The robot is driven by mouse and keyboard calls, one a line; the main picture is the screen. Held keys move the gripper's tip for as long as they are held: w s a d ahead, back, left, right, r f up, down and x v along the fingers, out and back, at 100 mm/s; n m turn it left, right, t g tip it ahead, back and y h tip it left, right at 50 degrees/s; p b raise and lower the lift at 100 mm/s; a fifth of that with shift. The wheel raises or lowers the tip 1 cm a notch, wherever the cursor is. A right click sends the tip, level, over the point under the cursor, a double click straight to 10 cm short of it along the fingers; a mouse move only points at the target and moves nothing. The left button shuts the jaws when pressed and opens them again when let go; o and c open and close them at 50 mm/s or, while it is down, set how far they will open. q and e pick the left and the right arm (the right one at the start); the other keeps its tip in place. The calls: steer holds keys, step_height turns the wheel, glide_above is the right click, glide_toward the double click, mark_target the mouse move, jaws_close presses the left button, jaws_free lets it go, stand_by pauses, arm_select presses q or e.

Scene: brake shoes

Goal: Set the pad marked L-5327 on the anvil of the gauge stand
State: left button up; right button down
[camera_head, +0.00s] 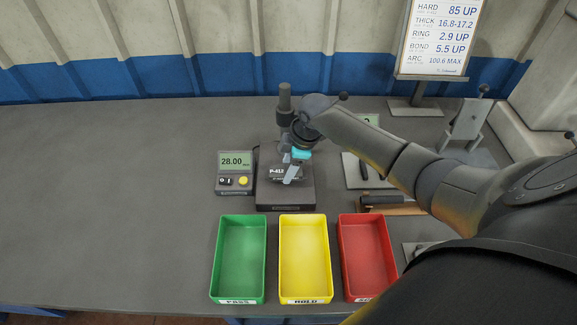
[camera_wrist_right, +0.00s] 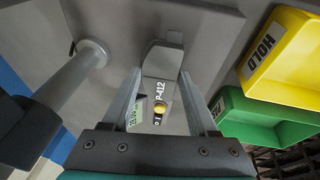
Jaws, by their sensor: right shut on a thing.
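My right gripper (camera_head: 290,177) is shut on a dark grey pad (camera_head: 277,171) whose white marking looks like P-412. The pad also shows between the fingers in the wrist view (camera_wrist_right: 163,62), with the same marking. No marking L-5327 is readable in either view. The gripper holds the pad over the base of the gauge stand (camera_head: 286,200), in front of its column (camera_head: 285,97). The gripper and pad hide the anvil, and I cannot tell whether the pad touches it. My left gripper is not in view.
The gauge readout (camera_head: 235,172) showing 28.00 stands left of the stand. Green (camera_head: 238,219), yellow (camera_head: 304,219) and red (camera_head: 366,219) trays, all empty where visible, stand in front. A limits board (camera_head: 437,40) stands at the back right. The bench's left side is clear.

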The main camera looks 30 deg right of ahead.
steer(key=shift+c, duration=0.8)
jaws_free()
steer(key=p+v, duration=0.2)
steer(key=v, duration=1)
steer(key=shift+r, duration=0.1)
